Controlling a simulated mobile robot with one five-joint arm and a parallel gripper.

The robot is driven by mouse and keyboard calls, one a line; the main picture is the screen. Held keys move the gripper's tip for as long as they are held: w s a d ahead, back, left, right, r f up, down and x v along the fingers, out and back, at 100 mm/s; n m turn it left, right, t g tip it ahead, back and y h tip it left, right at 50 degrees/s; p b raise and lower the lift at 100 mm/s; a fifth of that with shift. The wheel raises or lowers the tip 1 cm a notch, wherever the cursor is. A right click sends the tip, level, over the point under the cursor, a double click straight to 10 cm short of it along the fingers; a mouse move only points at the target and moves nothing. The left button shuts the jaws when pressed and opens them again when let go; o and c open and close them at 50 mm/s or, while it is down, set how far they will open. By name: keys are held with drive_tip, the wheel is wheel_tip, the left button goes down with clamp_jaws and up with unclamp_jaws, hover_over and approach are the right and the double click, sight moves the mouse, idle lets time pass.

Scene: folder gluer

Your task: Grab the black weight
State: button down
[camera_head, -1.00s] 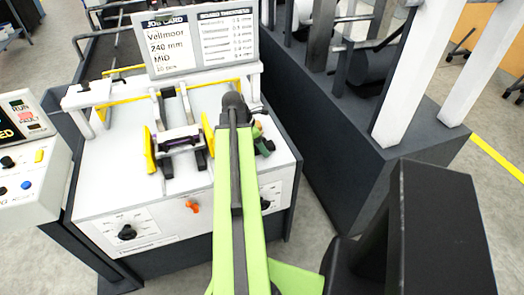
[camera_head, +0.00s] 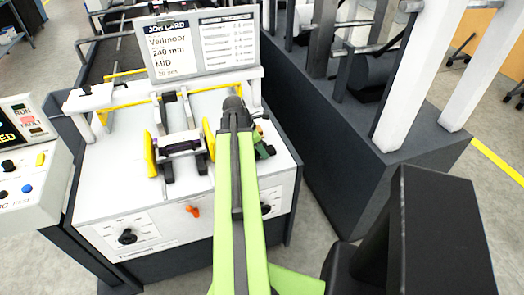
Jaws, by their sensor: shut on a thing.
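My gripper (camera_head: 262,143) is at the right side of the white machine top, mostly hidden behind my green arm. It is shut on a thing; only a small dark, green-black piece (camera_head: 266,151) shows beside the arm. I take this piece for the black weight, but its shape is not clear. A dark bar (camera_head: 181,146) lies across the carriage between two yellow side guides, to the left of my arm and apart from it.
A control box (camera_head: 30,165) is at left. A dark machine base with white posts (camera_head: 405,80) stands close at right.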

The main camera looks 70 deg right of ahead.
wheel_tip(320, 180, up, 10)
drive_tip(key=p, duration=1)
drive_tip(key=shift+r, duration=0.1)
